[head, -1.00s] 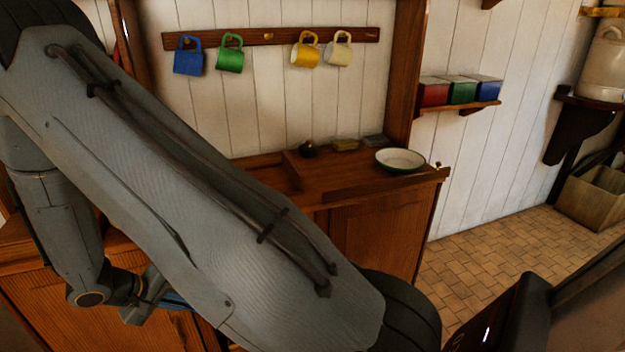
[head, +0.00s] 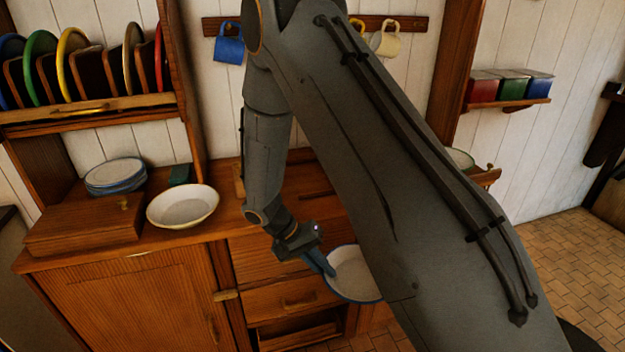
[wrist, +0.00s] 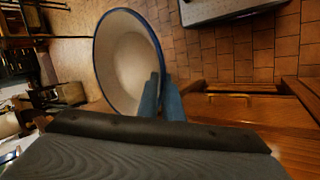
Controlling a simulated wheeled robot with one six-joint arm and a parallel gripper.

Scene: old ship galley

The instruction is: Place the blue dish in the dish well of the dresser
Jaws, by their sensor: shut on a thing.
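The blue-rimmed white dish (head: 350,276) is in front of the dresser (head: 120,290), just below its worktop level and partly hidden behind my arm. In the wrist view the same dish (wrist: 122,65) appears tilted, with its rim between the fingers. My gripper (head: 322,262) is shut on that rim; its blue fingers (wrist: 160,102) show in the wrist view. Part of the worktop (head: 225,215) shows behind the gripper. My arm covers much of the worktop's right part, and I cannot make out the dish well clearly.
A cream bowl (head: 183,206) and stacked blue-rimmed plates (head: 115,174) stand on the left of the dresser, beside a wooden box (head: 85,232). A plate rack (head: 85,112) is above. Another dish (head: 460,158) shows partly at right. Mugs, including a blue one (head: 229,48), hang behind.

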